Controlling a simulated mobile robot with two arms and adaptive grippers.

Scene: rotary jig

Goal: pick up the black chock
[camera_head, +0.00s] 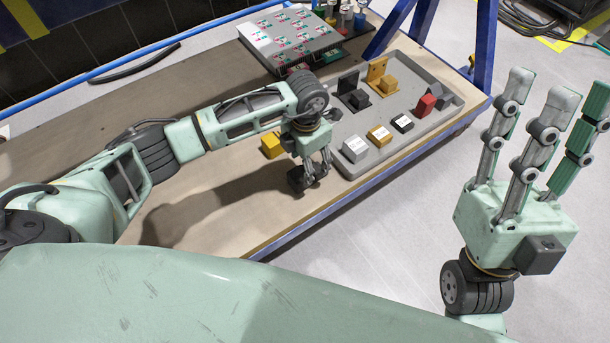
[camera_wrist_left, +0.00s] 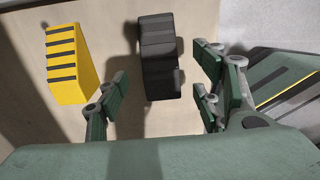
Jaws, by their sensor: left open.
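The black chock (camera_wrist_left: 160,55) lies on the tan tabletop, and in the left wrist view it is between the finger on one side and the two fingers on the other. In the head view it is a dark block (camera_head: 296,180) at my left gripper's fingers, partly hidden by them. My left gripper (camera_head: 312,170) points down and is open; its spread fingers also show in the left wrist view (camera_wrist_left: 160,88). I cannot tell whether any finger touches the chock. My right gripper (camera_head: 556,90) is raised at the right, fingers up, open and empty, away from the table.
A yellow chock with black stripes (camera_wrist_left: 72,65) lies left of the black one; it also shows in the head view (camera_head: 272,146). A grey tray (camera_head: 372,164) with several coloured blocks is close on the right. A panel (camera_head: 290,40) stands behind. The table's front-left area is clear.

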